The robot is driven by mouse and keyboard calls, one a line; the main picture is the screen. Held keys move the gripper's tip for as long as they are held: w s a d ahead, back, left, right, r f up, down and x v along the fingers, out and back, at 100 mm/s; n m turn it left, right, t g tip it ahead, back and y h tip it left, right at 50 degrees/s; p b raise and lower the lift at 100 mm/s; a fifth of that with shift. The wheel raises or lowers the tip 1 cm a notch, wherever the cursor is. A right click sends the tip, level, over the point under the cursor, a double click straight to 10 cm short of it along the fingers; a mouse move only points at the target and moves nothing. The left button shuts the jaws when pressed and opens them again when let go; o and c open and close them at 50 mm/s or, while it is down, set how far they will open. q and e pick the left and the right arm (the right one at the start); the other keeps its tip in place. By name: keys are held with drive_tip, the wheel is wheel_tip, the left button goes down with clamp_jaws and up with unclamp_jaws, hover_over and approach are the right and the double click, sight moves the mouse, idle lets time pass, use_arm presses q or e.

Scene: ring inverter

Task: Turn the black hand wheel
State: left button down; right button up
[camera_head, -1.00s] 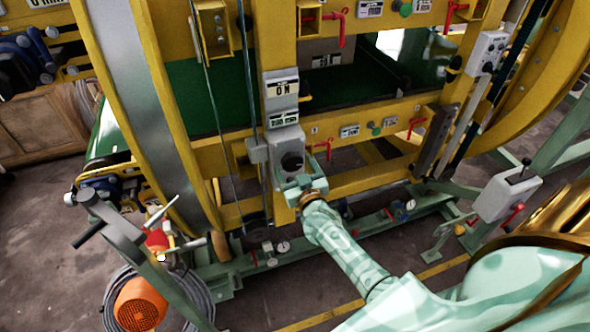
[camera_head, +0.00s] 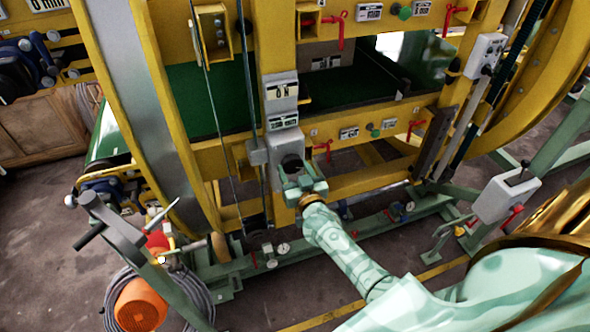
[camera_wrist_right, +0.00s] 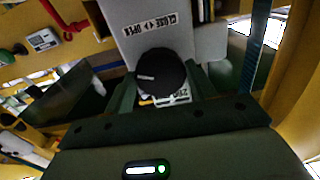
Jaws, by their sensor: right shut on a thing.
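The black hand wheel (camera_head: 291,163) sits on the front of a grey box (camera_head: 284,143) on the yellow frame. It also shows in the right wrist view (camera_wrist_right: 163,72) as a round black knob with a light mark at its left. My right gripper (camera_head: 296,176) reaches it from below and is shut on it, one finger on each side. In the right wrist view the fingers (camera_wrist_right: 161,88) flank the wheel, and its lower part is partly hidden. My left gripper is not in view.
Red levers (camera_head: 323,147) stick out right of the wheel. A thin vertical rod (camera_head: 250,95) and a small grey block (camera_head: 257,151) are close on its left. A green rail (camera_head: 330,238) with gauges runs below. An orange motor (camera_head: 140,305) is at lower left.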

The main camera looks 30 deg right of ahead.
drive_tip(key=m+p, duration=0.1)
drive_tip(key=m, duration=0.9)
drive_tip(key=shift+a+m, duration=0.1)
drive_tip(key=shift+m, duration=0.2)
idle(0.4)
drive_tip(key=o, duration=1)
drive_tip(key=p+v, duration=0.2)
drive_tip(key=v, duration=1.4)
drive_tip(key=shift+a, duration=0.2)
drive_tip(key=shift+s, duration=0.15)
